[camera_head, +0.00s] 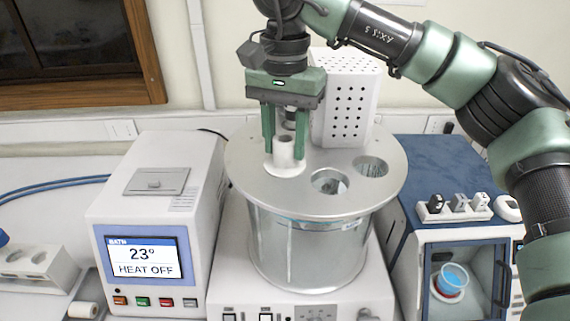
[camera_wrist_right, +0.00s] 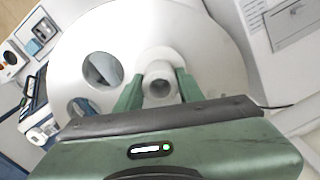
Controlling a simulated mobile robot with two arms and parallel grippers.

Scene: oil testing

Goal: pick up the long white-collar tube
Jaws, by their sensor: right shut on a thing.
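The white-collar tube (camera_head: 284,152) stands upright in the round metal lid (camera_head: 240,168) of the bath, and only its white collar and top show. Its lower part is hidden below the lid. My right gripper (camera_head: 284,145) points straight down from above, with its green fingers on either side of the collar, shut on it. In the right wrist view the tube's open round top (camera_wrist_right: 160,84) sits between the two fingers (camera_wrist_right: 158,88). My left gripper is not in view.
Two open holes (camera_head: 329,181) are in the lid, right of the tube. A white perforated box (camera_head: 344,100) rises close behind my gripper. A control box with a display (camera_head: 145,255) stands left, and a blue-topped cabinet (camera_head: 460,230) stands right. A white rack (camera_head: 38,268) is far left.

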